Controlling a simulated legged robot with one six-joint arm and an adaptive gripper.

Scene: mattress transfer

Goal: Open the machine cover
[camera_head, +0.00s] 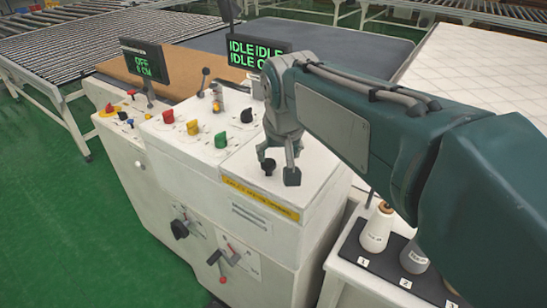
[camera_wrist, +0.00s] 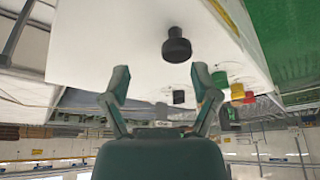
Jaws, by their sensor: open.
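The machine cover (camera_head: 300,206) is a white box-like lid at the right end of the white machine, with a yellow label strip along its front edge. It looks closed in the head view. A black knob (camera_head: 269,168) stands on its top, close to my gripper (camera_head: 279,168). In the wrist view the cover (camera_wrist: 110,40) fills the upper middle, and its black knob (camera_wrist: 177,46) lies just beyond my open fingers (camera_wrist: 160,82), a little right of centre. The fingers are empty. Contact with the knob cannot be told.
Red, yellow, green and black controls (camera_head: 221,140) sit left of the cover. Green floor (camera_head: 45,215) at the left is clear.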

